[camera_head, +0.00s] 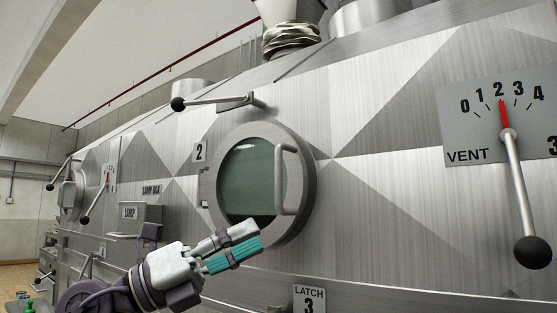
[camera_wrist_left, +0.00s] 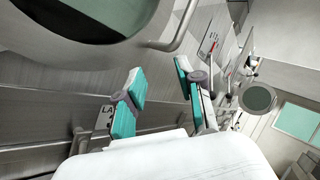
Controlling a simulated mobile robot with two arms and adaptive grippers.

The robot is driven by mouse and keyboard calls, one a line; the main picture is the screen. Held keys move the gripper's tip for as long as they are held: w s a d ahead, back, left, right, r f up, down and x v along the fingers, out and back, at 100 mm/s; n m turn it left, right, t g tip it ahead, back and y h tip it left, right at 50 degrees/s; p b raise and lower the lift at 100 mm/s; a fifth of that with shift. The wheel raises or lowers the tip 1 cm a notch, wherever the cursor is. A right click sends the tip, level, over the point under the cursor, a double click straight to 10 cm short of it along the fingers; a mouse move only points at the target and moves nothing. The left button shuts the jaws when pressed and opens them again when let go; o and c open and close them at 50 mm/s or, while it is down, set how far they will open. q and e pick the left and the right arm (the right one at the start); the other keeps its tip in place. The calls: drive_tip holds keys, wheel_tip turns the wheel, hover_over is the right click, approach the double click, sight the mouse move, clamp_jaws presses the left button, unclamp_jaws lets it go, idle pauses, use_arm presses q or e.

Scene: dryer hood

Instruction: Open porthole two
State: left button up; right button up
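Porthole two (camera_head: 308,172) is a round steel-rimmed window with greenish glass, beside a "2" label (camera_head: 199,152). It looks closed against the hood. Its curved bar handle (camera_head: 291,180) stands upright on the right side of the rim. My left gripper (camera_head: 253,237) is in front of the porthole's lower edge, below and left of the handle. In the left wrist view the gripper (camera_wrist_left: 160,68) has its two teal-padded fingers apart with nothing between them. The porthole's dark glass (camera_wrist_left: 85,15) and handle (camera_wrist_left: 180,28) are above the fingers there, apart from them. My right gripper is not in view.
A black-knobbed lever (camera_head: 215,101) sticks out above the porthole. A vent lever (camera_head: 515,190) hangs from a dial plate (camera_head: 470,115) at right. A lamp box (camera_head: 140,215) is left of the porthole. Another porthole (camera_head: 70,190) is farther left.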

use_arm(q)
drive_tip(key=s+a+r+m+t+y, duration=0.1)
drive_tip(key=s+a+r+t+y, duration=0.25)
drive_tip(key=s+r, duration=0.2)
drive_tip(key=s+a+r+m+t+y, duration=0.25)
drive_tip(key=s+r+y, duration=0.2)
drive_tip(key=r, duration=0.25)
drive_tip(key=shift+n+y, duration=0.35)
drive_tip(key=shift+y, duration=0.05)
drive_tip(key=p+x, duration=0.6)
drive_tip(key=x, duration=0.9)
drive_tip(key=shift+w+f, duration=0.1)
drive_tip(key=shift+f, duration=0.05)
clamp_jaws()
